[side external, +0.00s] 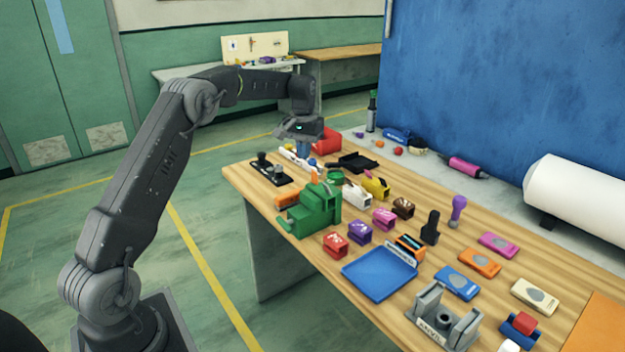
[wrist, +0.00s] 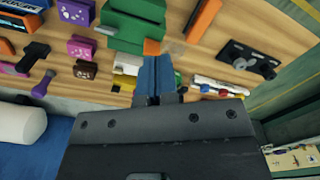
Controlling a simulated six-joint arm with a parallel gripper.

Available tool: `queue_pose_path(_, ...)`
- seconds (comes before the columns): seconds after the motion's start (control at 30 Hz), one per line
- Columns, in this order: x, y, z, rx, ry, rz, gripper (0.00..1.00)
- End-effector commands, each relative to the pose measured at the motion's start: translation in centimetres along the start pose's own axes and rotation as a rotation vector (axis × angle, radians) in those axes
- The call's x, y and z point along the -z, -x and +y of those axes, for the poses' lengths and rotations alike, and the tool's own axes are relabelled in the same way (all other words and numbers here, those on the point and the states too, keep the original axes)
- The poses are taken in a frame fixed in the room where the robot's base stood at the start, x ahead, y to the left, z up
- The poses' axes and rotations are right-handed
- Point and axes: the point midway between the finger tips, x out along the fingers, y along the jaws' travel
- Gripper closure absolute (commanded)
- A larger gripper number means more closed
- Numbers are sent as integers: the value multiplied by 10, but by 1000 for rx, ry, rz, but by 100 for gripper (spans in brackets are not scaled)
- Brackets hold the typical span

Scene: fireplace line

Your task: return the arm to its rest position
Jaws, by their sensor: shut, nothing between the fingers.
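My gripper (side external: 303,149) hangs above the far end of the wooden workbench (side external: 570,265), its blue fingers pointing down. In the wrist view my gripper (wrist: 154,62) shows its two blue fingers close together, shut, with nothing seen between them. My dark grey arm rises at the left and reaches across to this end of the bench. The gripper is close to the green machine (side external: 318,208) and the black plate with knobs (side external: 270,167), in front of the red bin (side external: 327,141). I cannot tell its exact height above the bench.
Small coloured blocks, a blue tray (side external: 380,273) and a grey anvil-like holder (side external: 440,318) crowd the bench. A blue wall (side external: 480,80) and a white roll (side external: 578,200) stand behind.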

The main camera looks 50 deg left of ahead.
Motion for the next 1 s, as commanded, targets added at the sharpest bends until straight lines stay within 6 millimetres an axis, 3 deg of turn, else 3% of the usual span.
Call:
queue_pose_path(0.47,0,1,0,0,0,1,100)
queue_pose_path(0.63,-15,22,14,-2,-28,29,100)
queue_pose_path(0.77,-50,59,37,-7,-83,81,100)
queue_pose_path(1.0,-146,114,74,-25,-206,193,100)
